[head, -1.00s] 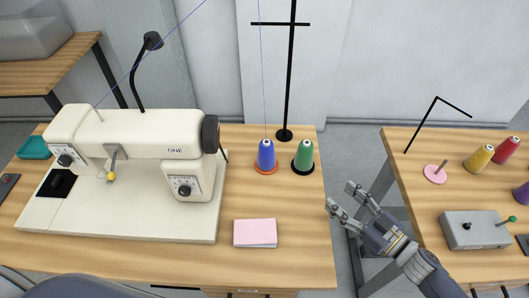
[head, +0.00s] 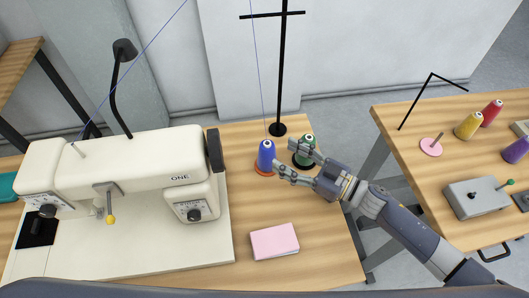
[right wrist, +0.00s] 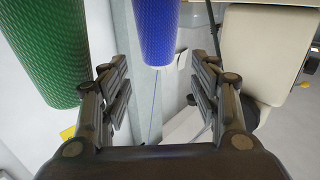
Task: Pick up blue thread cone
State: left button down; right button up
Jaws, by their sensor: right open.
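The blue thread cone (head: 266,154) stands upright on an orange base on the table, right of the sewing machine. A thread rises from it. My right gripper (head: 283,158) is open, reaching in from the right, with its fingertips close to the blue cone. In the right wrist view the blue cone (right wrist: 155,30) shows ahead, between and beyond the open fingers (right wrist: 160,90). I cannot tell whether a finger touches it. My left gripper is not in view.
The green cone (head: 304,146) stands just right of the blue one, partly behind my gripper; it also shows in the wrist view (right wrist: 48,50). A black thread stand (head: 278,128) is behind. The sewing machine (head: 130,175) is left, and a pink pad (head: 274,242) lies in front.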

aim_at(274, 148)
jog(key=shift+w+a, duration=0.3)
jog(key=shift+a, duration=0.2)
jog(key=shift+w+a, duration=0.15)
jog(key=shift+a, duration=0.05)
jog(key=p+x, duration=0.1)
jog(key=x, duration=0.3)
jog(key=shift+w+a+r, duration=0.1)
jog(key=shift+w+r, duration=0.05)
jog(key=shift+w, duration=0.1)
jog(key=shift+w+a, duration=0.25)
jog(key=shift+a, duration=0.15)
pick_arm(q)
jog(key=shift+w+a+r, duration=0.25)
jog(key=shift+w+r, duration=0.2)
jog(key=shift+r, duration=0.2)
pick_arm(e)
grip_shut()
